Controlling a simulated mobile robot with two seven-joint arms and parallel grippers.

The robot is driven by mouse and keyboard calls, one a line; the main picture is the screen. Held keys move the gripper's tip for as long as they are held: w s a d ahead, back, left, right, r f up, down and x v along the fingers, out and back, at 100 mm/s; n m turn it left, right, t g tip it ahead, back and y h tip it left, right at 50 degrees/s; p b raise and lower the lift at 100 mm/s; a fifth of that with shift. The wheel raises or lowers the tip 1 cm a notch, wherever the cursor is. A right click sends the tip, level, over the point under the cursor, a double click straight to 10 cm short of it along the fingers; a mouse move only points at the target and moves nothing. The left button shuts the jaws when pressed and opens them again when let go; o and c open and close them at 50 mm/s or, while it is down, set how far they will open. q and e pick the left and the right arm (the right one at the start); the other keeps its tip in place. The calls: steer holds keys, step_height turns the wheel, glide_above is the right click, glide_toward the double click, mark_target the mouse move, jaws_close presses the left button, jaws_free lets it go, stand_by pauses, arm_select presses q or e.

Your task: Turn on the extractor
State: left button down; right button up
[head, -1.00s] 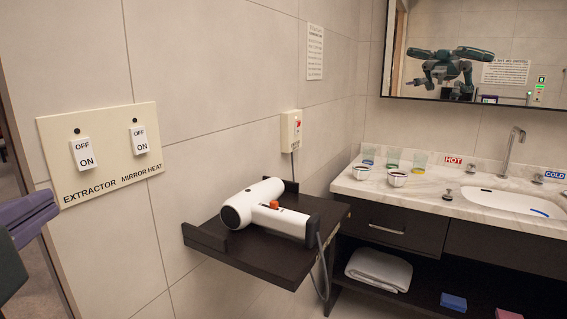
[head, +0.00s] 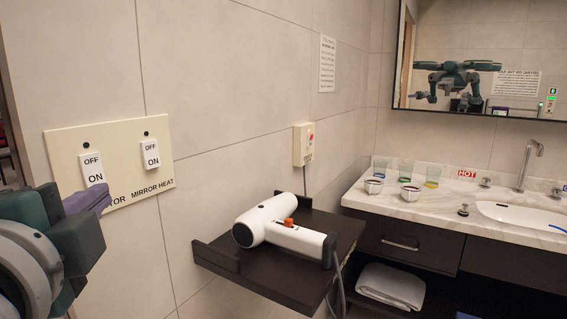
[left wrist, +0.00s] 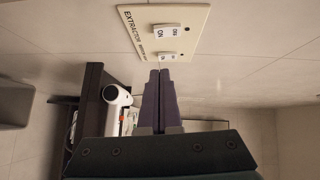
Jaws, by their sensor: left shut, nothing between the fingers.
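A cream switch plate (head: 125,130) on the tiled wall carries two white rockers marked OFF above and ON below. The extractor switch (head: 93,168) is the left one; its label is partly hidden by my gripper. The extractor switch also shows in the left wrist view (left wrist: 167,31). I cannot tell which half is pressed. My left gripper (head: 104,198) has purple fingers, shut and empty, just below the extractor switch in the head view. In the left wrist view its fingertips (left wrist: 159,74) appear below the plate, seemingly apart from the switches. My right gripper is not in direct view.
The mirror heat switch (head: 151,154) sits right of the extractor switch. A dark wall shelf (head: 270,275) juts out to the right, bearing a white hairdryer (head: 285,233). A sink counter (head: 450,212) stands farther right. The wall between plate and shelf is bare.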

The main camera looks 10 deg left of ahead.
mark_target(106, 179)
arm_select(q)
steer(key=w+a, duration=0.1)
steer(key=w+a+p, duration=0.1)
steer(key=w+a, duration=0.1)
steer(key=w+a+f, duration=0.1)
steer(key=w+a, duration=0.1)
steer(key=shift+w+a, duration=0.1)
steer(key=shift+w, duration=0.05)
